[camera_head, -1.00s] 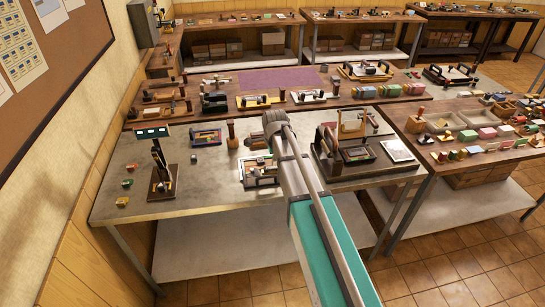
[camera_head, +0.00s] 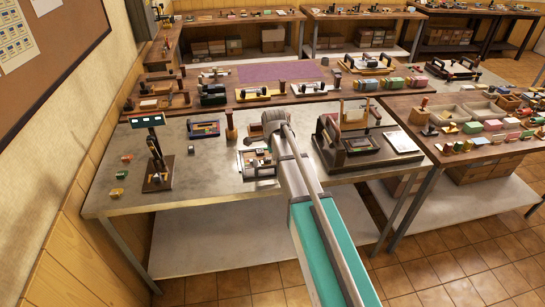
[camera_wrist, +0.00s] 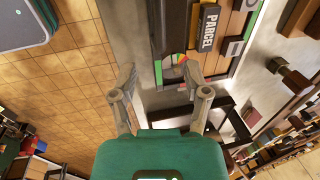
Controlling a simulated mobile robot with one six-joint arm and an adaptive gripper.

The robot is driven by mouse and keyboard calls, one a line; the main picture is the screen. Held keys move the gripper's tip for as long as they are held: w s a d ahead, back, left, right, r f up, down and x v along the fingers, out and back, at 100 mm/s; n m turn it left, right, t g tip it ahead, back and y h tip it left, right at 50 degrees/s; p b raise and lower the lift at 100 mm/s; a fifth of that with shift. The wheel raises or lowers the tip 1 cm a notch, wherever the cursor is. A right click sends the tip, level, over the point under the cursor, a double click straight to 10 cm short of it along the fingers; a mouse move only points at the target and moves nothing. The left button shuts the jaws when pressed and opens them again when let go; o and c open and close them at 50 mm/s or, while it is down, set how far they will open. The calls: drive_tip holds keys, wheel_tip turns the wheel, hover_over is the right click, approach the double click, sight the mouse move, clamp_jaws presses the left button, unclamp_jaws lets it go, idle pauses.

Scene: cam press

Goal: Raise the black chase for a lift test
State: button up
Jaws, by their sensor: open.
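In the wrist view, a form with a dark side bar (camera_wrist: 176,28) holds wooden blocks, green strips and a black block lettered PARCEL (camera_wrist: 207,28). It looks like the black chase, but I cannot be sure. In the head view, a light and dark frame (camera_head: 258,165) lies on the front bench, partly hidden by my arm. My gripper (camera_wrist: 160,73) is open and empty, its fingers apart beside the form's near end. I cannot tell its height above the bench. The gripper is hidden behind my arm in the head view.
A dark press (camera_head: 330,153) stands right of my arm. A stand with a lit display (camera_head: 155,165) is at left. A blue frame (camera_head: 205,129) and a wooden-handled tool (camera_head: 231,127) lie behind. The bench's front left is mostly clear (camera_head: 205,185).

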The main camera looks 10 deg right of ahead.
sight(272, 166)
drive_tip(key=shift+w+f+b, duration=0.25)
drive_tip(key=shift+f+b, duration=0.85)
drive_tip(key=shift+f, duration=0.1)
drive_tip(key=shift+w+f+b, duration=0.2)
drive_tip(key=shift+f+b, duration=0.9)
drive_tip(key=shift+f, duration=0.1)
drive_tip(key=shift+w+f+b, duration=0.25)
drive_tip(key=shift+f+b, duration=0.85)
drive_tip(key=shift+f, duration=0.1)
clamp_jaws()
